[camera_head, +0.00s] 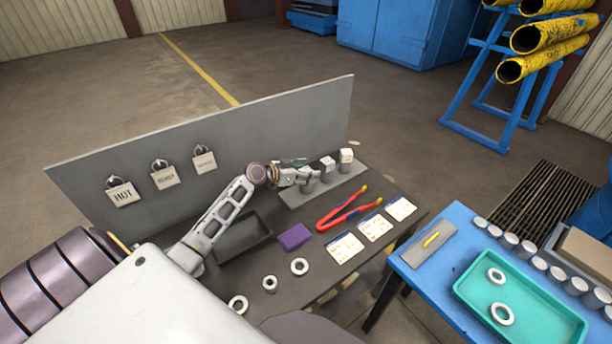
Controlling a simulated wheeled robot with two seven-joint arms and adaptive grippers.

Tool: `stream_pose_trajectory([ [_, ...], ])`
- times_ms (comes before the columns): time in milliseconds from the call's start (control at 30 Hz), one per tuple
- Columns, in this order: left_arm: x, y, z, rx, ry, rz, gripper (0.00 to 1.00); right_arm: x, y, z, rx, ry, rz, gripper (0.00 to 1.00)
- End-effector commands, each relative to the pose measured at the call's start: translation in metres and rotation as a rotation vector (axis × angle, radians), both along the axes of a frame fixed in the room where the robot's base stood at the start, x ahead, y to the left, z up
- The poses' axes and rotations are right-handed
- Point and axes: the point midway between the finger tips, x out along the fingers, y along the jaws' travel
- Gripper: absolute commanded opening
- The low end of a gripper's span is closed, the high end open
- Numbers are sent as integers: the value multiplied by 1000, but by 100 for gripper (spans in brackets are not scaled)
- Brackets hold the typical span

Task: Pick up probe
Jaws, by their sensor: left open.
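My left gripper (300,175) is open at the left end of a grey rack (295,198) on the dark table. The rack holds several small grey pieces with white tops, such as the block (346,156) at its right end. A small dark green piece (299,162) shows right beside my fingers. No thing can be surely told as the probe; my gripper and wrist hide part of the rack's left end. My right gripper is not in view.
Red tongs (343,208), a purple pad (294,237), white cards (345,248), rings (299,267) and a dark tray (242,238) lie on the table. A grey upright panel (250,130) stands behind. A blue table (410,262) with a teal tray (462,290) stands at right.

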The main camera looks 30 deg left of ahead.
Motion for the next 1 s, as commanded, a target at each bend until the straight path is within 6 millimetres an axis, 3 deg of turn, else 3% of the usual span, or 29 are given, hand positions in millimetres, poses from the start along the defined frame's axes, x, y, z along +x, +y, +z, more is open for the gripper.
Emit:
stream_pose_trajectory([
  [233,0,0,0,0,0,0,65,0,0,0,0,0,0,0],
  [633,0,0,0,0,0,0,13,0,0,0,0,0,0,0],
  [1000,0,0,4,0,-1,0,13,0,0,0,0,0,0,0],
])
